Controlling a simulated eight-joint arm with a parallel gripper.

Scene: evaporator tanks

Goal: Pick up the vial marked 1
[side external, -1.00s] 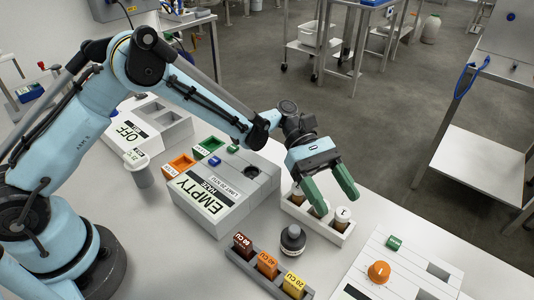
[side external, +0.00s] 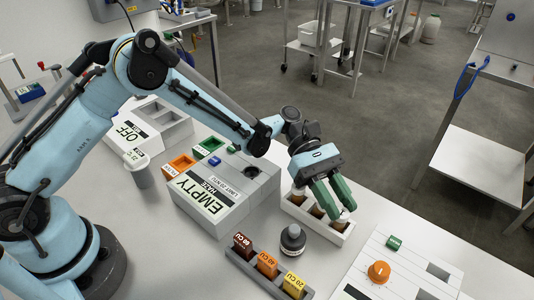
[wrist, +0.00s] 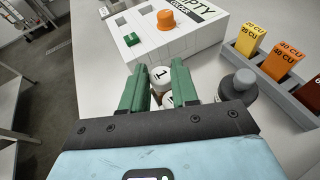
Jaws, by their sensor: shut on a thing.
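The vial marked 1 (wrist: 161,74) shows its white cap with a black 1 between my two green fingers in the wrist view. In the side view its pale cap (side external: 342,219) is partly hidden by the fingers at the right end of the white rack (side external: 302,226). My gripper (side external: 335,212) points down over this end of the rack and is shut on the vial. The vial appears to be still in its slot; its lower part is hidden. Another pale cap (wrist: 168,101) shows partly between the fingers, nearer my palm.
A white panel with an orange knob (side external: 379,271) lies to the right. The grey EMPTY box (side external: 224,203) stands left.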

